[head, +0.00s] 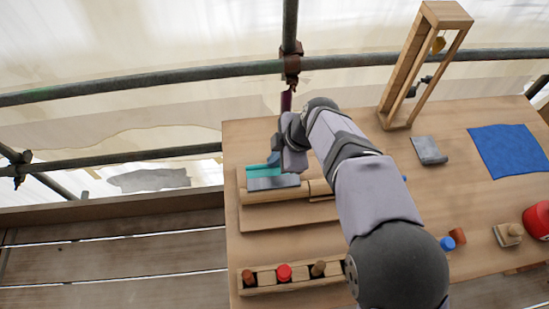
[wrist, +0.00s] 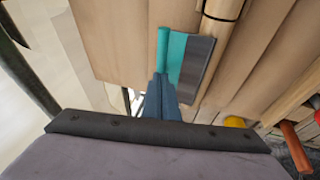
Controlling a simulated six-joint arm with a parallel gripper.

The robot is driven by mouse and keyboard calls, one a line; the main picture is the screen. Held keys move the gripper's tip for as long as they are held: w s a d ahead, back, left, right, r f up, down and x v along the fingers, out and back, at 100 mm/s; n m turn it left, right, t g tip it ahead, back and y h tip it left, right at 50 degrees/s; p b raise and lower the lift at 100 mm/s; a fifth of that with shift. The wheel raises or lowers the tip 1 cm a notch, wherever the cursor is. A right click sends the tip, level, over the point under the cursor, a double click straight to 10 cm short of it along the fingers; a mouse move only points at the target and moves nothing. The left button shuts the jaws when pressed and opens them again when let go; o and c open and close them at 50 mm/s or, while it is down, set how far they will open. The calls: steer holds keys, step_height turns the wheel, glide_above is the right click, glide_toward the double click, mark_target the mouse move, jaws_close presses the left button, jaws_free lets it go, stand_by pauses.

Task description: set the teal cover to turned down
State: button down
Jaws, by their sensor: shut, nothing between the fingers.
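The teal cover (head: 263,172) lies on a wooden block with a rounded wooden roll, at the left end of the table in the head view. In the wrist view the teal cover (wrist: 178,57) is a flat strip with a rounded teal edge on its left. A dark grey plate (wrist: 197,62) lies along its right side; it also shows in the head view (head: 273,183). My gripper (wrist: 160,80) is shut and empty, with its blue fingertips at the near end of the teal strip. Whether they touch it I cannot tell. My gripper partly hides the cover's far side in the head view.
A wooden rack (head: 265,278) with several pegs stands at the front left. A wooden frame (head: 405,75), a grey folded piece (head: 429,150) and a blue cloth (head: 508,150) are on the right. Scaffold pipes (head: 150,80) run behind the table.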

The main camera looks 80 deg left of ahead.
mark_target(276, 174)
steer(key=r, duration=0.1)
steer(key=d+r, duration=0.1)
steer(key=r, duration=0.1)
steer(key=shift+w+d+r, duration=0.1)
steer(key=shift+d+r, duration=0.15)
steer(key=shift+d, duration=0.05)
steer(key=a+b+v, duration=0.2)
steer(key=v, duration=0.7)
steer(key=shift+d+r, duration=0.25)
steer(key=shift+d, duration=0.1)
